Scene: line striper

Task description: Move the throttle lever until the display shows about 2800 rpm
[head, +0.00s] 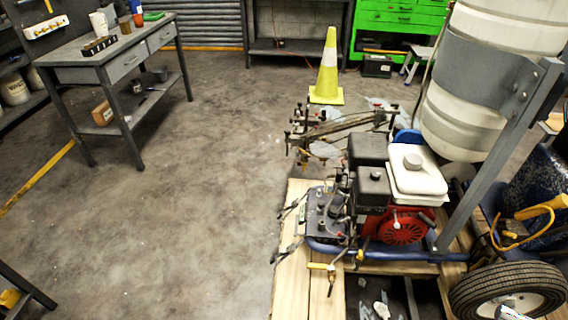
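The line striper stands on the right side of the head view. Its engine (402,228) has a red round cover, a white tank (416,172) and black boxes on top. A dark control box (325,215) with small knobs and fittings sits at the left of the engine. I cannot pick out the throttle lever among these small parts. No rpm display can be made out, so no reading shows. A small yellow-handled valve (320,266) sticks out low at the front. Neither of my grippers is in view.
The striper rests on a wooden pallet (296,230). A large wheel (508,289) and a big white drum (462,123) are at the right. A yellow cone (327,72) stands behind. A grey workbench (88,72) is at the left. The floor between is clear.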

